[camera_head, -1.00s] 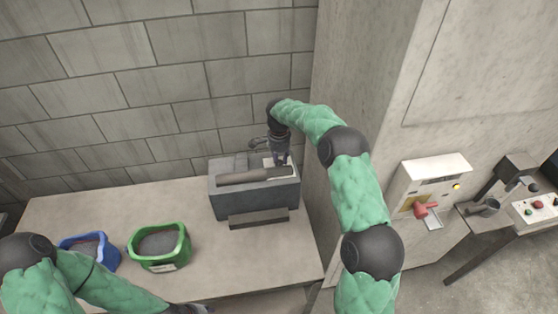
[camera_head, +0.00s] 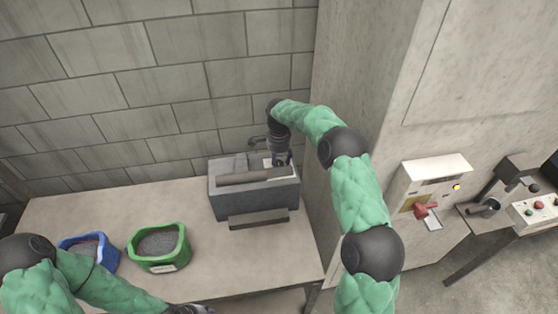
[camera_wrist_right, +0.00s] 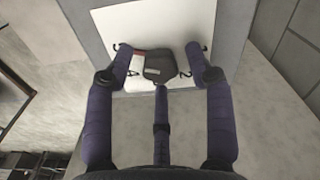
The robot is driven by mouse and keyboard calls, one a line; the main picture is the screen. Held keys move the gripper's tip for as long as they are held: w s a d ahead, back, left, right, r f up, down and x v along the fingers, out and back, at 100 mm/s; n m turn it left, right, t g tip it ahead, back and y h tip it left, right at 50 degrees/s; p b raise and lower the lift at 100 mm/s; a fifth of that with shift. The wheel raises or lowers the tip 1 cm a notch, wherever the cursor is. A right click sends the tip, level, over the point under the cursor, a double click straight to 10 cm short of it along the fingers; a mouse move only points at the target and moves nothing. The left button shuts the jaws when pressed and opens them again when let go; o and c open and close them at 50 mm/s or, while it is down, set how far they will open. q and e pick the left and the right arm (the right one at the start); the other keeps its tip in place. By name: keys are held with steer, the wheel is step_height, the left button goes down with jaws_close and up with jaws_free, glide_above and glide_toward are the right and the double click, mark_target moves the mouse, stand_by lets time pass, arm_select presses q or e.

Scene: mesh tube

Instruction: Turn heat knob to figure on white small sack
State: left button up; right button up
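A dark knob (camera_wrist_right: 160,66) with a red-and-white mark beside it sits on a white plate (camera_wrist_right: 165,22) in the right wrist view. My right gripper (camera_wrist_right: 158,58) is open, with purple fingers on either side of the knob and a third below it. Small gaps show between the side fingers and the knob; I cannot tell whether the lower finger touches it. In the head view my right gripper (camera_head: 281,158) is over the right part of the grey machine (camera_head: 255,203), and the knob is hidden. My left gripper (camera_head: 190,309) is partly cut off at the bottom edge. No white sack is recognisable.
A blue bin (camera_head: 108,260) and a green bin (camera_head: 160,263), both with grey contents, stand on the bench (camera_head: 200,272) at left. A concrete pillar stands beside the machine.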

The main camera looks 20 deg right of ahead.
mark_target(279, 162)
step_height(279, 162, up, 12)
stand_by(0.8)
stand_by(0.3)
